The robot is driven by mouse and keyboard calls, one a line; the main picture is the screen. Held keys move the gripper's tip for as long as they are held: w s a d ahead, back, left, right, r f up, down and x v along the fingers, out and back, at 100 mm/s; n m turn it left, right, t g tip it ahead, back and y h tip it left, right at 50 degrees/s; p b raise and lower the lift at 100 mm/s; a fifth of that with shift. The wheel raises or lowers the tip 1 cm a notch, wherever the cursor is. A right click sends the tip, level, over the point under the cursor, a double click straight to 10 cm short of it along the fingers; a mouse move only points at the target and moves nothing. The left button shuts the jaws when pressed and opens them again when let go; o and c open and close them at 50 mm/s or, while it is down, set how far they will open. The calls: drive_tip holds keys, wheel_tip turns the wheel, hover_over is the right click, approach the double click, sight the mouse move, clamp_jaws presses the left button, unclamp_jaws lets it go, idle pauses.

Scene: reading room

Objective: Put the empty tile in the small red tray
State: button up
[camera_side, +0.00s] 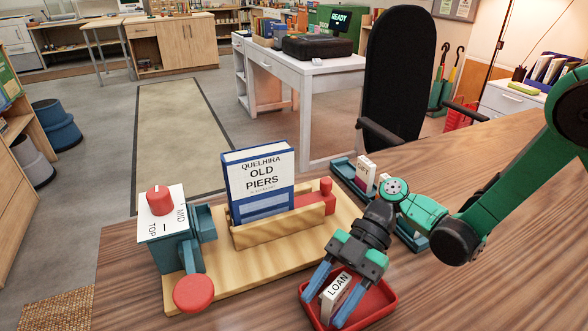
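My gripper (327,306) points down over the small red tray (384,312) at the front right of the table. Its two blue fingers are on either side of a white tile marked LOAN (340,282), and it looks shut on it. The tile is upright and a little tilted, within the tray's outline; whether its lower end touches the tray floor is hidden. A blue-green rack (343,169) behind holds a pale tile (366,167) with small marks too tiny to read. My arm hides part of the rack. I cannot make out a tile that is clearly empty.
Left of the tray, a wooden board (240,272) carries a wooden holder with a blue-and-white book (258,186), a red block and a blue-green stamp device (178,247) with a red knob. A red round pad (193,293) is at its front. Bare table lies to the right.

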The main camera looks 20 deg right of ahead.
sight(337, 283)
drive_tip(key=v, duration=0.7)
drive_tip(key=shift+d+r, duration=0.1)
drive_tip(key=shift+w+d+r+m+t, duration=0.2)
drive_tip(key=shift+m+t, duration=0.1)
drive_tip(key=shift+m, duration=0.2)
drive_tip(key=d+r+m+t+h, duration=0.5)
drive_tip(key=d+m+t+h, duration=0.6)
drive_tip(key=m, duration=1)
drive_tip(key=shift+s+d+r+m, duration=0.2)
drive_tip(key=shift+s+d+m, duration=0.1)
drive_tip(key=shift+s, duration=0.1)
